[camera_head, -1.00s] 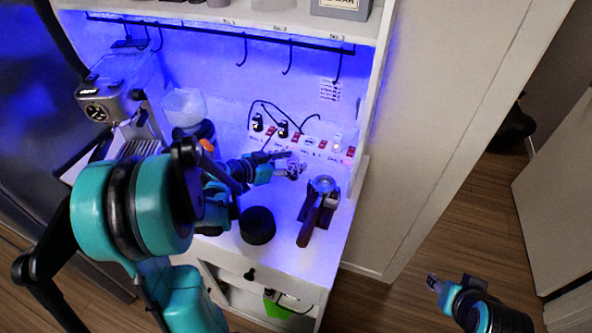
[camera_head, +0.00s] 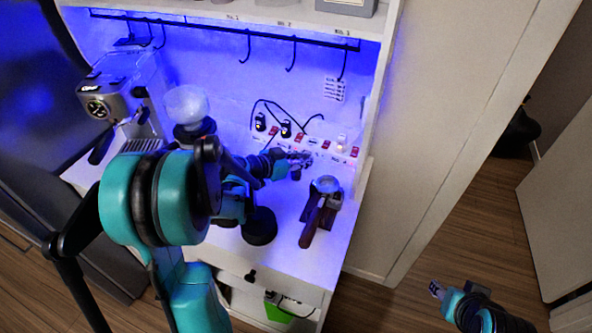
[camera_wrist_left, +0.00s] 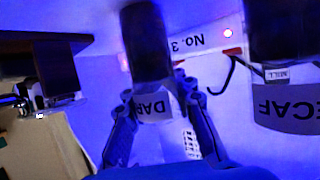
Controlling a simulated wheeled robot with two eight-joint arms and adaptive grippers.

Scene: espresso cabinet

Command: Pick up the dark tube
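In the left wrist view a dark tube (camera_wrist_left: 148,50) with a pale label reading "DAR" stands out ahead of my left gripper (camera_wrist_left: 160,105). The two fingers are apart, one on each side of the label. Whether they touch the tube I cannot tell. In the head view my left gripper (camera_head: 300,160) is over the counter near the back wall, and the tube cannot be made out clearly there. My right gripper (camera_head: 437,290) is low at the right, away from the cabinet, too small to judge.
A second dark tube (camera_wrist_left: 288,40) labelled "ECAF" is close at the right in the wrist view. A portafilter on a stand (camera_head: 322,205) and a black round container (camera_head: 259,226) are on the counter. The espresso machine (camera_head: 110,95) stands left. Hooks (camera_head: 291,55) hang above.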

